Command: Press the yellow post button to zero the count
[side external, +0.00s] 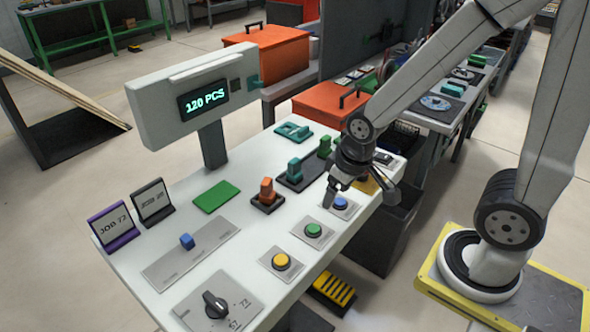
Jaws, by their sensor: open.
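The yellow button (281,261) is a round cap on a grey plate near the front edge of the white panel table. A green button (313,230) and a blue button (341,203) sit on similar plates in a row running up and right from it. The count display (204,99) on a post reads "120 PCS". My gripper (359,195) is open, with its fingers spread near the blue button, up and right of the yellow one. I see nothing held in it. I cannot tell its exact height above the panel.
A black rotary knob (215,305) and a blue slider (187,241) lie left of the yellow button. Orange (267,192) and teal (294,168) upright pieces stand behind the buttons. Two job cards (113,226) stand at the left edge. The space directly above the yellow button looks clear.

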